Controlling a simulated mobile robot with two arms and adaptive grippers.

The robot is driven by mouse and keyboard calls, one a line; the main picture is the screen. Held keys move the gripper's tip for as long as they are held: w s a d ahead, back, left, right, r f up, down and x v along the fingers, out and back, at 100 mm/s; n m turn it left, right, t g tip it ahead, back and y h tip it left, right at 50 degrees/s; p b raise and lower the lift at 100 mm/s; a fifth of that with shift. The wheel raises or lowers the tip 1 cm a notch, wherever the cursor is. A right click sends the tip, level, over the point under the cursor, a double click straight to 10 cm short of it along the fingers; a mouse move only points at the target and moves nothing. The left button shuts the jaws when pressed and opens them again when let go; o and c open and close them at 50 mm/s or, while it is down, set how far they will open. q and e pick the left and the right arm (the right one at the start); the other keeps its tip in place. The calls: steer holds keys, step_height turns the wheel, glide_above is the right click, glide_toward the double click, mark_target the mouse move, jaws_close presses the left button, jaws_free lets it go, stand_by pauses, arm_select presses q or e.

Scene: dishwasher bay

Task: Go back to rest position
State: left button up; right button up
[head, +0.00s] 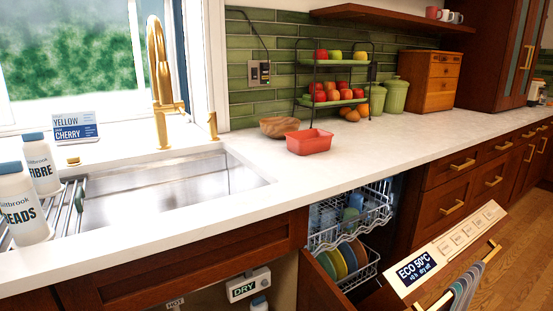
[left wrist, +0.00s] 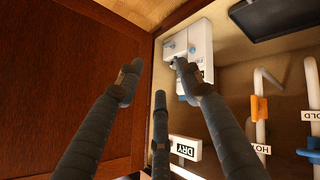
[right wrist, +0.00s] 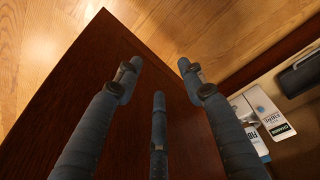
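My left gripper (left wrist: 155,75) is open and empty in the left wrist view, inside or close in front of the open under-sink cabinet. My right gripper (right wrist: 158,72) is open and empty in the right wrist view, in front of a dark wooden panel (right wrist: 90,90). Neither gripper shows in the head view.
The open cabinet door (head: 322,285) stands beside the open dishwasher with its upper rack (head: 350,215). The dishwasher's door panel (head: 445,250) juts out. The cabinet holds pipes with an orange valve (left wrist: 259,107) and a DRY-labelled box (head: 248,286). Wooden floor (right wrist: 190,25) is clear.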

arm_select(q)
steer(key=s+a+f+m+g+y, duration=0.35)
steer(key=s+a+g, duration=0.35)
steer(key=s, duration=0.6)
steer(key=s+a+r+p, duration=0.2)
steer(key=s+p, duration=0.8)
steer(key=p, duration=0.8)
steer(key=s+a+r+m+p, duration=0.1)
steer(key=s+a+r+p, duration=0.1)
steer(key=s+p, duration=0.9)
steer(key=r+p, duration=0.1)
steer(key=p, duration=0.6)
steer(key=shift+a+r+g, duration=0.3)
steer(key=shift+g, duration=0.1)
arm_select(e)
steer(key=s+d+r+g, duration=0.1)
steer(key=s+r, duration=0.2)
steer(key=s, duration=0.7)
steer(key=s+d+r+g, duration=0.1)
steer(key=s+d+r, duration=0.1)
steer(key=s, duration=0.8)
steer(key=shift+s+d+r, duration=0.2)
steer(key=shift+s+r, duration=0.15)
steer(key=shift+r, duration=0.35)
